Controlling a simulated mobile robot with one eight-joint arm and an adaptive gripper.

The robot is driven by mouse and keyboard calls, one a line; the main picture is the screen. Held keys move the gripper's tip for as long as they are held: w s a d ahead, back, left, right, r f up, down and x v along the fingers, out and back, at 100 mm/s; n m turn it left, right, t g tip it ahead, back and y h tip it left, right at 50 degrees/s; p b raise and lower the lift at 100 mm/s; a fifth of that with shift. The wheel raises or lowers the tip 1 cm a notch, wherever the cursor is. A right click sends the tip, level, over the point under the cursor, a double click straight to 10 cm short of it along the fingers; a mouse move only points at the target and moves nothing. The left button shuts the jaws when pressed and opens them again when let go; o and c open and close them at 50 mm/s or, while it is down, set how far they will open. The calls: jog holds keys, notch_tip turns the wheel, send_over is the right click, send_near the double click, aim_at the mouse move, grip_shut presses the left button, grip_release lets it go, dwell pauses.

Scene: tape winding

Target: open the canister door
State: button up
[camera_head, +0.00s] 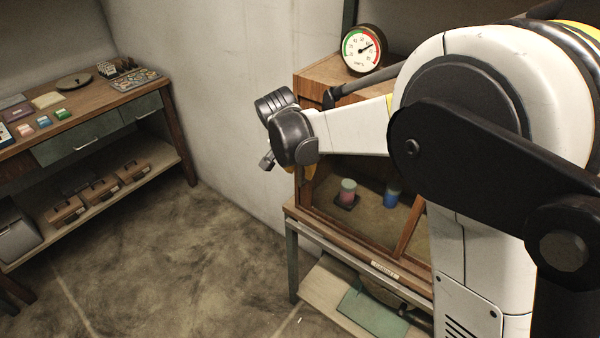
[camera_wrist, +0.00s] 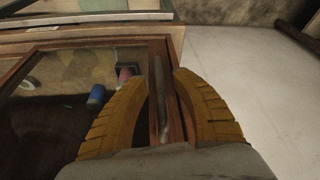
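The canister door is a wood-framed glass front on the cabinet (camera_head: 330,222); much of it is hidden behind my arm in the head view. In the wrist view its glass pane (camera_wrist: 50,110) fills the left, with a dark metal handle bar (camera_wrist: 160,112) along the wooden frame. My gripper (camera_wrist: 165,76) has its yellow fingers apart, one each side of the bar and frame edge. I cannot tell whether either finger touches. A pink and green canister (camera_head: 348,192) and a blue canister (camera_head: 392,194) stand inside; both also show through the glass in the wrist view.
A round gauge (camera_head: 361,48) stands on the cabinet top. The cabinet rests on a metal-legged stand with a lower shelf (camera_head: 322,292). A workbench (camera_head: 90,107) with small items is at the left. The floor (camera_head: 190,260) between them is clear. A pale wall (camera_wrist: 240,60) is close at the right.

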jog(key=shift+w+f, duration=0.1)
jog(key=shift+f, duration=0.1)
jog(key=shift+c, duration=0.2)
grip_shut()
jog(key=shift+d, duration=0.1)
jog(key=s+d+p, duration=0.2)
jog(key=s+d, duration=1.1)
jog(key=d, duration=0.4)
jog(key=shift+s+d, duration=0.3)
jog(key=shift+s, duration=0.1)
